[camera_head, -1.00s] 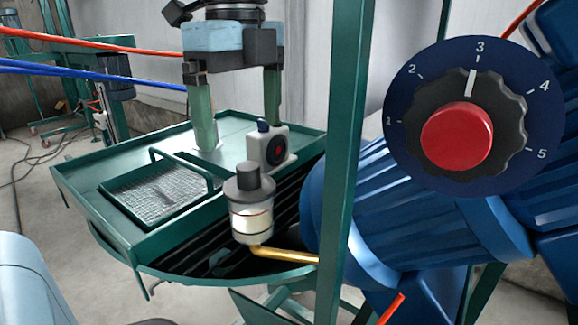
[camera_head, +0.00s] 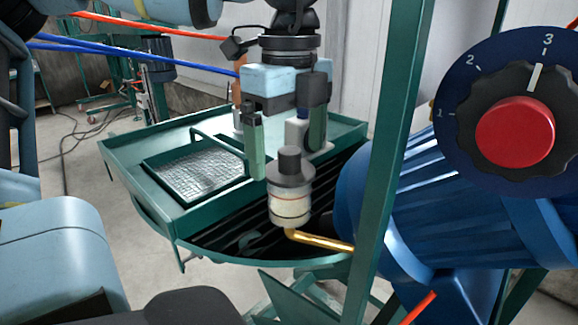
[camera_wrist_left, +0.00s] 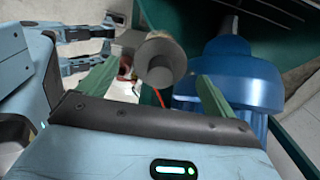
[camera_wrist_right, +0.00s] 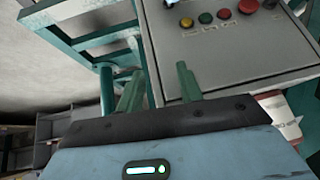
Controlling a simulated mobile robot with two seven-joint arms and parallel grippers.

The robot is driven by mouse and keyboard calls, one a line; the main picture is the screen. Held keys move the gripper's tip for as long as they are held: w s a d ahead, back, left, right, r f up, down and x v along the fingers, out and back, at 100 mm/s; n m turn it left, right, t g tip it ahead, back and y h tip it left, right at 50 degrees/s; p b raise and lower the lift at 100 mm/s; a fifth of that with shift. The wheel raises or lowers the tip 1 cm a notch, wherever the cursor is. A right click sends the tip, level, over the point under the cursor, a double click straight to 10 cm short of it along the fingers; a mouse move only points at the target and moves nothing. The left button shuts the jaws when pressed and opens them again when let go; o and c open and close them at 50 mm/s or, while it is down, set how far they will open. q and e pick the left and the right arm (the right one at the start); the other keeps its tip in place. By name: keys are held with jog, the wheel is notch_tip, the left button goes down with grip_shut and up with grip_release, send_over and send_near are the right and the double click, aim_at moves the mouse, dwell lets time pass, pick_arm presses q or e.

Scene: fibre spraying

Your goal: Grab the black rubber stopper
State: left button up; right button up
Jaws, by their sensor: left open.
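The black rubber stopper (camera_head: 289,160) sits upright on top of a clear jar with a grey lid (camera_head: 289,200), at the edge of the green table. My left gripper (camera_head: 286,163) is above the jar, its fingers apart on either side of the stopper. In the left wrist view the stopper (camera_wrist_left: 153,47) shows as a dark round end between the open fingers (camera_wrist_left: 158,74). I cannot tell whether a finger touches it. My right gripper (camera_wrist_right: 158,70) is in the right wrist view, fingers apart with nothing between them.
A brass pipe (camera_head: 320,240) runs from the jar's base to the right. A green post (camera_head: 393,150) and a blue motor (camera_head: 440,215) stand close on the right. A dial with a red button (camera_head: 515,132) is at the upper right. A mesh-floored tray (camera_head: 195,178) lies left.

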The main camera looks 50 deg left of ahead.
aim_at(289, 150)
pick_arm(q)
jog(key=shift+f, duration=0.8)
jog(key=c, duration=1.1)
jog(key=shift+o, duration=0.2)
notch_tip(289, 150, up, 10)
jog(key=shift+r, duration=0.1)
